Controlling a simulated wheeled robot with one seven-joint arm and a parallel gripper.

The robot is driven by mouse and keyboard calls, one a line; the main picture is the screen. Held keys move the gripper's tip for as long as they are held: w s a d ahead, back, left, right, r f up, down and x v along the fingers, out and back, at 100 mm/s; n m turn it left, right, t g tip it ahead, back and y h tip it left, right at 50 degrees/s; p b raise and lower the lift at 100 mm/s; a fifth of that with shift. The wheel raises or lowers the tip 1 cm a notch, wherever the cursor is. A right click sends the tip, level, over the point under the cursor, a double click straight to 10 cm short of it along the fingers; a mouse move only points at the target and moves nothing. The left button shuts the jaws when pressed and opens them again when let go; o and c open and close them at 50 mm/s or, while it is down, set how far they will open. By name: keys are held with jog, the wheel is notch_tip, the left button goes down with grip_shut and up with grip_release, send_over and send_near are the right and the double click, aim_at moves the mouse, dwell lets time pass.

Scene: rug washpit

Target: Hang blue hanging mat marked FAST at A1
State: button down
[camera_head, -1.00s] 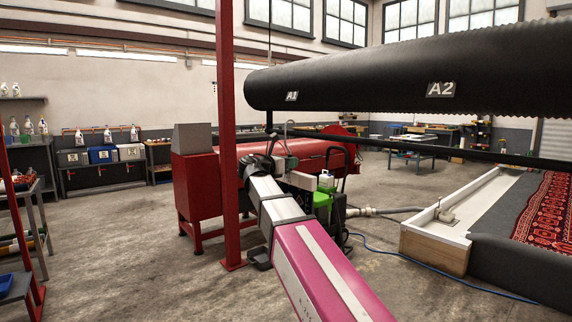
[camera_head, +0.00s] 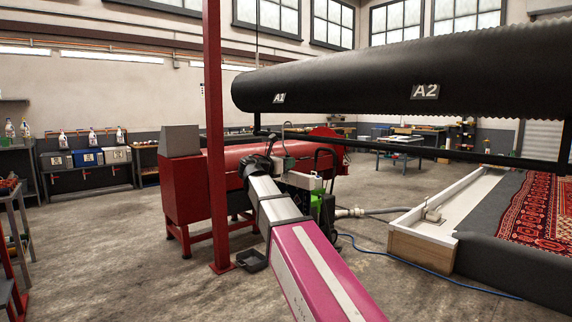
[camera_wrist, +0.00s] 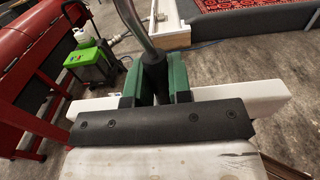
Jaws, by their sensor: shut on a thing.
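In the wrist view my gripper (camera_wrist: 162,85) has green finger pads closed around the dark collar of a bent grey metal tube (camera_wrist: 133,22). The rest of the held thing is hidden behind the fingers. In the head view my gripper (camera_head: 283,152) is small, beyond my arm, with a thin grey curve rising above it. The A1 plate (camera_head: 279,98) is on the left part of a long black ribbed roller (camera_head: 350,82), above and beyond my gripper. I cannot make out a blue mat or the word FAST in any view.
The A2 plate (camera_head: 425,92) is farther right on the roller. A red post (camera_head: 216,150) stands left of my arm, before a red machine (camera_head: 183,190). A green wheeled unit (camera_wrist: 90,62) is beside the machine.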

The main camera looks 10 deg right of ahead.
jog(key=shift+x, duration=2.75)
jog(key=shift+f, duration=2.1)
